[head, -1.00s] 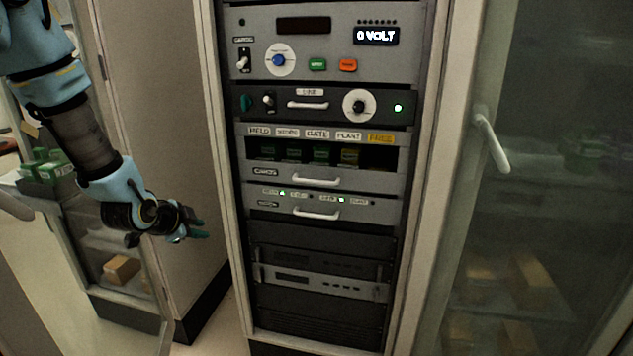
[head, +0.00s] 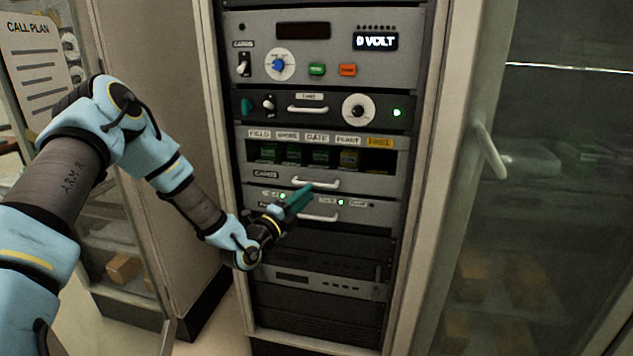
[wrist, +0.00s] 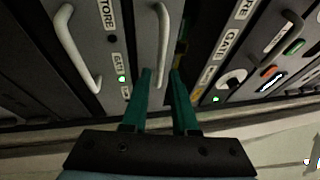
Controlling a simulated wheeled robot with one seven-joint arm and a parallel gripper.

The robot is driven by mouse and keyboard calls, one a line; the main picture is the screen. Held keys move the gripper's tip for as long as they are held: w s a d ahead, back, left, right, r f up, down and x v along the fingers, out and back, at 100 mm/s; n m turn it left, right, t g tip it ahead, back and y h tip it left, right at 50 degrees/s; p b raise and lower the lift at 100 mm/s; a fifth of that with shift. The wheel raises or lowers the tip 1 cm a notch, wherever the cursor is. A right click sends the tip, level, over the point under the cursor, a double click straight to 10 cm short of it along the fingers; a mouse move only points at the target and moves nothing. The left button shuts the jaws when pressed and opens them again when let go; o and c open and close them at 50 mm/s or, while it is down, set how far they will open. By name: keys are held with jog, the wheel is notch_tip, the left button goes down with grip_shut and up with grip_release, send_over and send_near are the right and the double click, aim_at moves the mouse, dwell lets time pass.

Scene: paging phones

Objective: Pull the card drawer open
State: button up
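The card drawer (head: 275,175) is a grey panel marked CARDS, below a row of green cards in the rack. Its pale bar handle (head: 316,183) shows at the drawer's middle. My gripper (head: 303,194) has green fingers and reaches in from the left, with its tips at this handle. In the wrist view the two fingers (wrist: 161,75) are apart, and the card drawer handle (wrist: 163,35) lines up with the gap between them. I cannot tell whether the fingers touch it. The drawer looks flush with the rack.
A second drawer handle (head: 319,217) sits just below; it also shows in the wrist view (wrist: 68,45). Above is a line panel with a handle (head: 308,109) and knob. A glass cabinet door (head: 560,200) with a handle stands at right.

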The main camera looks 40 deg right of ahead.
aim_at(317, 186)
jog(key=shift+p+x, duration=0.65)
jog(key=shift+x, duration=1.95)
grip_shut()
